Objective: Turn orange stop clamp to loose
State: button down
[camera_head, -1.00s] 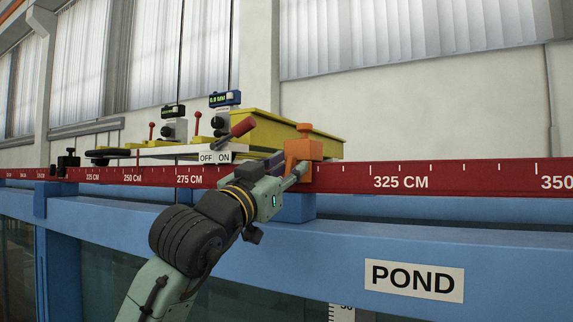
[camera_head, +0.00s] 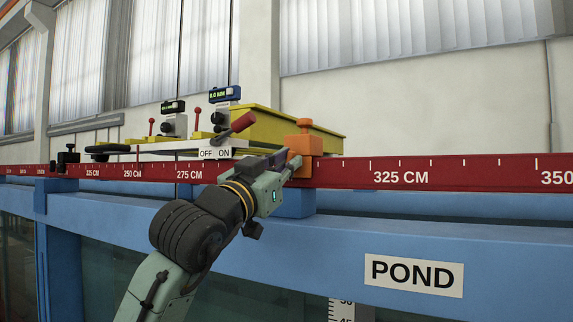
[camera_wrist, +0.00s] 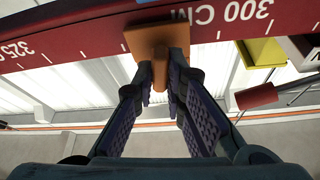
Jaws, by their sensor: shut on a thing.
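The orange stop clamp (camera_head: 306,142) sits on the red rail, between the 275 CM and 325 CM labels in the head view. It has a block body and a small knob on top. My gripper (camera_head: 287,160) reaches it from the lower left and is shut on its lever, which the fingers mostly hide. In the wrist view the clamp (camera_wrist: 150,36) is at the top centre, by the 300 CM label, with my fingertips (camera_wrist: 163,60) on either side of its orange lever. The lever's exact angle is hard to tell.
The red scale rail (camera_head: 430,174) runs across above the blue flume beam (camera_head: 335,248), which bears a POND sign (camera_head: 414,279). Left of the clamp stands a yellow carriage (camera_head: 280,126) with a red-handled OFF/ON lever (camera_head: 240,123). A black stop (camera_head: 67,158) is far left.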

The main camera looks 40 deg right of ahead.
jog(key=shift+n+t, duration=0.3)
jog(key=shift+n, duration=0.1)
jog(key=shift+n+t+y, duration=1)
jog(key=shift+n+y, duration=0.15)
jog(key=shift+n, duration=2.1)
jog(key=shift+n+t+y, duration=1)
jog(key=shift+n+y, duration=0.2)
jog(key=shift+n, duration=2.1)
jog(key=shift+n+t+y, duration=1)
jog(key=shift+n+y, duration=0.15)
jog(key=shift+n, duration=2.1)
jog(key=c, duration=1.6)
grip_release()
jog(key=shift+c, duration=0.2)
jog(key=shift+s, duration=0.1)
